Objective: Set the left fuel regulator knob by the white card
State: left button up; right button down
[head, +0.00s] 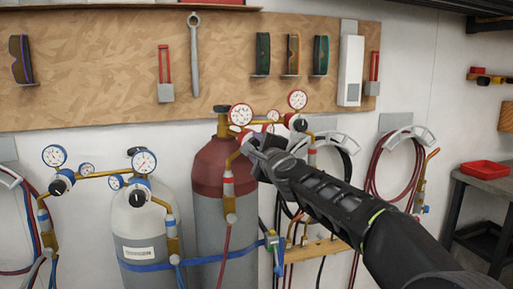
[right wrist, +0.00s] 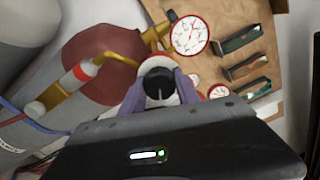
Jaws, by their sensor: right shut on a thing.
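The fuel regulators with red-rimmed gauges sit on top of the red cylinder (head: 222,165). The left gauge (head: 241,114) and right gauge (head: 297,100) face me. My right gripper (head: 252,143) is at the left fuel regulator and hides its knob in the head view. In the right wrist view a black knob (right wrist: 158,84) with a pale pointer line sits between the two fingers, which are shut on it. Another black knob (head: 300,125) is uncovered to the right. My left gripper is out of view.
A grey cylinder (head: 142,226) with blue-rimmed gauges (head: 144,161) stands at left. Coiled hoses (head: 397,165) hang on the wall at right. The wooden board (head: 115,65) carries a wrench (head: 194,55) and several tools. A red tray (head: 485,169) lies on a bench at far right.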

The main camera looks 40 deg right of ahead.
jog(key=c, duration=0.9)
grip_release()
jog(key=v, duration=0.7)
jog(key=shift+s+p, duration=0.35)
jog(key=shift+p, duration=0.1)
jog(key=shift+a, duration=0.1)
